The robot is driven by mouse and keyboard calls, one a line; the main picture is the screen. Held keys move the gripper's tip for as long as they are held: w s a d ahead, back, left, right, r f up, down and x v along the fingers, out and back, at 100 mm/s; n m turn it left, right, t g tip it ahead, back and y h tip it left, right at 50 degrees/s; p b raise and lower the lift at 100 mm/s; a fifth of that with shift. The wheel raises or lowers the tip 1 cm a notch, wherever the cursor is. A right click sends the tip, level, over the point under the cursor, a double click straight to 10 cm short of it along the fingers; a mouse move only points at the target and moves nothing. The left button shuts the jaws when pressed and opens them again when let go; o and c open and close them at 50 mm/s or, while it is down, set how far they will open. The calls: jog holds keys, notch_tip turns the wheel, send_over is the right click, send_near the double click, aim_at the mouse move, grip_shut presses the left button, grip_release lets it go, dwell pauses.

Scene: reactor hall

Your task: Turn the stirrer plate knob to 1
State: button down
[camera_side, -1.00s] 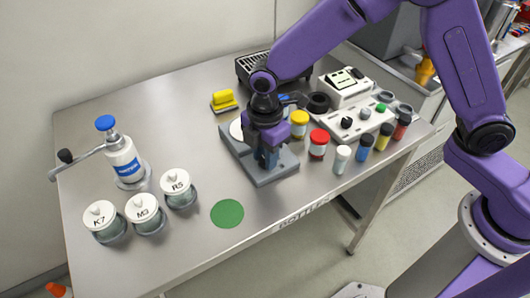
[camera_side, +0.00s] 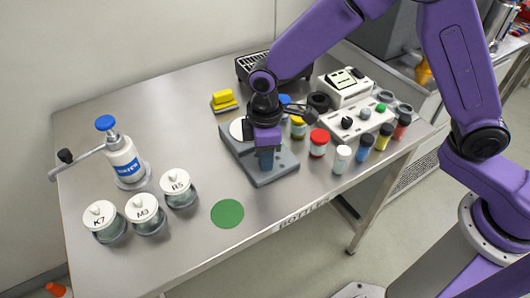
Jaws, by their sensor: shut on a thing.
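The stirrer plate (camera_side: 284,168) is a flat grey block with a pale round disc (camera_side: 238,129) on top, on the middle of the steel table. My gripper (camera_side: 265,163) points down over the front part of the plate, low against it. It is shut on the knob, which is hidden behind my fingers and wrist. I cannot read any scale or the knob's setting from this view.
A red-capped jar (camera_side: 319,142), several vials and a control box (camera_side: 352,122) stand close on the right. A yellow block (camera_side: 223,99) lies behind.

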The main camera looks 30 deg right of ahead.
jog(key=shift+r, duration=0.1)
dwell(0.4)
jog(key=c, duration=0.8)
grip_release()
notch_tip(320, 180, up, 17)
jog(key=shift+r, duration=0.2)
jog(key=shift+m, duration=0.4)
jog(key=s+d+f, duration=0.2)
jog(key=s+d, duration=0.5)
jog(key=s+d+f, duration=0.2)
jog(key=s+d, duration=0.6)
jog(key=s+d+f, duration=0.3)
jog(key=s+d, duration=0.5)
jog(key=shift+s+d, duration=0.1)
jog(key=shift+s, duration=0.1)
